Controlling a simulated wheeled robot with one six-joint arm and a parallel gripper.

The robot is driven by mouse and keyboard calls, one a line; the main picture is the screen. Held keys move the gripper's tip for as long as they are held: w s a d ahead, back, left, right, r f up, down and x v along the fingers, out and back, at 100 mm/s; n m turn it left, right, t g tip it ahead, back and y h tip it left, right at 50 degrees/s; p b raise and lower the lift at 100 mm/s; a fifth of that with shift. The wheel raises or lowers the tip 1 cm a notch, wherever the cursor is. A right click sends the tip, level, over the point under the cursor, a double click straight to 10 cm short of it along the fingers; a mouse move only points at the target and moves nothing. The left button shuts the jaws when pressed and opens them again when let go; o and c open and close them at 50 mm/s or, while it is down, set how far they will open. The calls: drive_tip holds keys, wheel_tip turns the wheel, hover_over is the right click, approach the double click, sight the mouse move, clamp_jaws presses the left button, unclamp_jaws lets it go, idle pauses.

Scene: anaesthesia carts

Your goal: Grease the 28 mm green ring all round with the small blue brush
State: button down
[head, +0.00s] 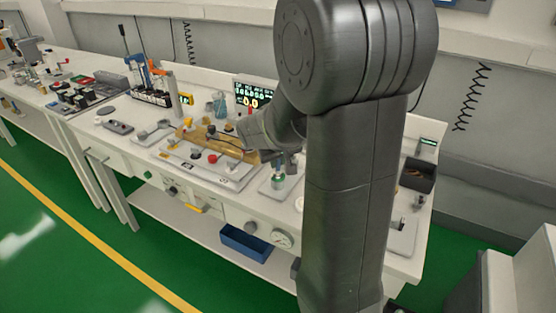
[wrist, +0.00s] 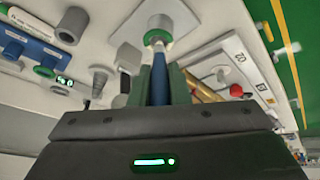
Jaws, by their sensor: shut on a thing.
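In the wrist view my gripper (wrist: 161,88) is shut on the small blue brush (wrist: 159,72), which points away from the wrist. The brush's far end is at or just short of a green ring (wrist: 157,37); I cannot tell whether they touch. The ring sits around a pale grey round post on a white square plate (wrist: 182,22). In the head view my gripper (head: 290,160) is small and partly hidden by my arm, above a small pale plate with a green-marked piece (head: 278,178). The brush cannot be made out there. Any grease on the ring is too small to tell.
A white tray with a red knob (wrist: 237,90) lies right of the brush in the wrist view. In the head view a lit display (head: 255,93) stands behind, and a dark bin (head: 418,175) is right.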

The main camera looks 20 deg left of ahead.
drive_tip(key=shift+f+b, duration=0.7)
idle(1.6)
drive_tip(key=shift+r, duration=0.1)
drive_tip(key=shift+r+p, duration=2.6)
drive_tip(key=shift+r, duration=0.9)
drive_tip(key=shift+f, duration=0.2)
drive_tip(key=d+b+x, duration=0.1)
drive_tip(key=b+x, duration=0.3)
drive_tip(key=x, duration=0.1)
drive_tip(key=shift+w+d+f, duration=0.2)
drive_tip(key=shift+d+f, duration=0.3)
drive_tip(key=shift+f+b, duration=0.6)
drive_tip(key=shift+b, duration=0.1)
